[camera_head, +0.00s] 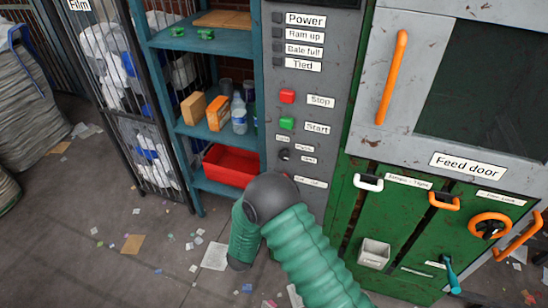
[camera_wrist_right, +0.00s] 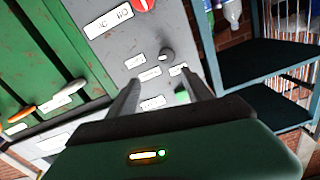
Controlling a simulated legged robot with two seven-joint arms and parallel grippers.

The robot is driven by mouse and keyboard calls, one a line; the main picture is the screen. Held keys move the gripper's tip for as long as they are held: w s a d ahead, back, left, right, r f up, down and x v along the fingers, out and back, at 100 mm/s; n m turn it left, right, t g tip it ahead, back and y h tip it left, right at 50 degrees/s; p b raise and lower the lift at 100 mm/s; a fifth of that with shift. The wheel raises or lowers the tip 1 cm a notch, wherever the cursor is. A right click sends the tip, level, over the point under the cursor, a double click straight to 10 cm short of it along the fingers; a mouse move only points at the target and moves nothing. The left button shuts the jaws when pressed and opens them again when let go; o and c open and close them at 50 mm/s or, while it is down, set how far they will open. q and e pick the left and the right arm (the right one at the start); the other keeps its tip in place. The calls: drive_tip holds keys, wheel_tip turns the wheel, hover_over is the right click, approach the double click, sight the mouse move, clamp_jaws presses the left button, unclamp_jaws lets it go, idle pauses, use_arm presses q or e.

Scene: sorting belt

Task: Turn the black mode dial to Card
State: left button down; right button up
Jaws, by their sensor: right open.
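The black mode dial (camera_head: 284,155) is a small round knob on the grey control panel (camera_head: 325,90), below the green Start button (camera_head: 287,123). Small labels surround it, too small to read, and I cannot tell which one it points at. In the right wrist view, which is turned over, the dial (camera_wrist_right: 166,56) stands just beyond the fingertips. My right gripper (camera_wrist_right: 162,79) is open and empty, its two fingers toward the panel, apart from the dial as far as I can tell. In the head view my own right arm hides this gripper. My left gripper is not in view.
A red Stop button (camera_head: 287,96) sits above Start. The green machine with its feed door (camera_head: 467,165) and orange handles is to the right. A blue shelf (camera_head: 195,128) with boxes, a bottle and a red bin (camera_head: 230,166) stands left. Litter covers the floor.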

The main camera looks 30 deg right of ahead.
sight(285, 158)
drive_tip(key=w+d, duration=0.2)
drive_tip(key=w, duration=0.1)
drive_tip(key=w+d, duration=0.4)
drive_tip(key=w, duration=0.1)
drive_tip(key=shift+w+d+r+p, duration=0.1)
drive_tip(key=shift+w+r+p, duration=0.25)
drive_tip(key=shift+r+p, duration=0.05)
drive_tip(key=d, duration=0.2)
drive_tip(key=w+d+f, duration=0.1)
drive_tip(key=shift+d, duration=0.4)
drive_tip(key=shift+a+r, duration=0.15)
drive_tip(key=shift+a, duration=0.2)
drive_tip(key=shift+c, duration=1.3)
drive_tip(key=shift+a+r, duration=0.2)
drive_tip(key=shift+a, duration=0.35)
drive_tip(key=c, duration=0.5)
drive_tip(key=shift+c, duration=2.3)
drive_tip(key=shift+s+d, duration=0.1)
drive_tip(key=shift+d, duration=0.2)
clamp_jaws()
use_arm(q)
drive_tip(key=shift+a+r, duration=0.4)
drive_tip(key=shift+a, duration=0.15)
